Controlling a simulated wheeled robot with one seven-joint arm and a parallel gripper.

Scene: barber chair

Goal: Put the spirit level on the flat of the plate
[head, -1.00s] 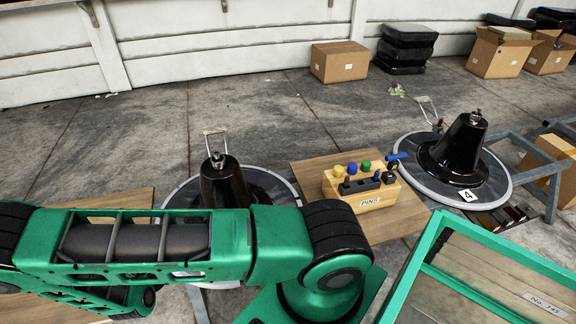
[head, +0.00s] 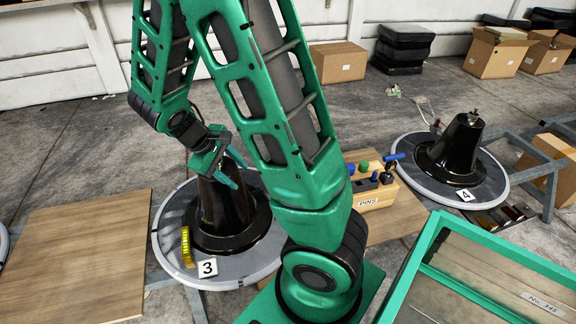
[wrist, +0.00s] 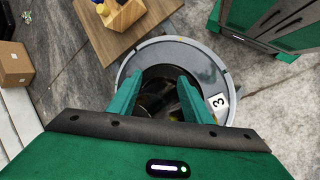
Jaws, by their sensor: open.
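A yellow bar, seemingly the spirit level (head: 186,247), is at the left edge of the round grey plate (head: 240,268) marked 3. It is beside the black cone (head: 240,215) that rises from the plate's middle. I cannot tell exactly how it rests. My gripper (head: 228,172) is open and looks empty, above the cone's top and apart from the level. In the wrist view, its two green fingers (wrist: 158,98) spread over the dark cone, with the plate's rim (wrist: 127,68) around them. The level is not clearly visible there.
A wooden board (head: 80,255) lies left of plate 3. A wooden pin block (head: 375,190) stands to the right, partly behind my arm. Another plate with a black cone (head: 455,150), marked 4, stands farther right. A green-framed case (head: 490,270) fills the front right.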

